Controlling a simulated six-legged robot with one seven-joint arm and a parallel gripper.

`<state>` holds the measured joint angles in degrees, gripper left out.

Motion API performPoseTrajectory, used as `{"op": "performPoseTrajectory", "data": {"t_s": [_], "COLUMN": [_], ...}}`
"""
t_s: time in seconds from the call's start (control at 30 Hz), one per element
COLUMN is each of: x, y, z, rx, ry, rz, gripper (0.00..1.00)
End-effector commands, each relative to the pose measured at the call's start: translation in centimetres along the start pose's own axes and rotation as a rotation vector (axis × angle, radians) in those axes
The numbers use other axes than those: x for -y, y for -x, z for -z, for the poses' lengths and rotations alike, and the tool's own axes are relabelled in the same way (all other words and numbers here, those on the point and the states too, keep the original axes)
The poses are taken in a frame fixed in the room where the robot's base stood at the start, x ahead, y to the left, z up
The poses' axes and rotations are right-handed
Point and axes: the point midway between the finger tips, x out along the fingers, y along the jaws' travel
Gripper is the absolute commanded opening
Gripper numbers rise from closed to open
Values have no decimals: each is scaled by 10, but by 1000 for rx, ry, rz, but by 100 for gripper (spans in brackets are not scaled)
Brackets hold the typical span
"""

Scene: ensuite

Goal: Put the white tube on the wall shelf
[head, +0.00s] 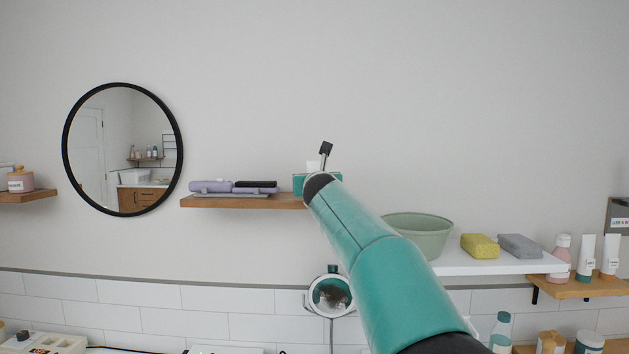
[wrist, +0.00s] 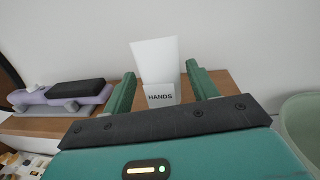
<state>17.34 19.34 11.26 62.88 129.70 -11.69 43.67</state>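In the head view, my gripper (head: 317,184) is at the right end of the wall shelf (head: 240,202), mostly behind my arm. A little of the white tube (head: 313,167) shows above it.
A lilac and black appliance (head: 232,187) lies on the shelf's left part. Right of my arm, a white shelf (head: 500,262) bears a green bowl (head: 420,236), yellow sponge (head: 479,246) and grey block (head: 519,245). Two other white tubes (head: 586,256) stand far right. A round mirror (head: 123,150) hangs left.

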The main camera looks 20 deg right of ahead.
Motion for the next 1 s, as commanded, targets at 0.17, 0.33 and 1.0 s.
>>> {"op": "performPoseTrajectory", "data": {"t_s": [0.17, 0.33, 1.0], "x": [0, 0, 0], "y": [0, 5, 108], "z": [0, -4, -3], "rx": [0, 1, 0], "ry": [0, 1, 1], "rz": [0, -1, -1], "gripper": [58, 58, 58]}}
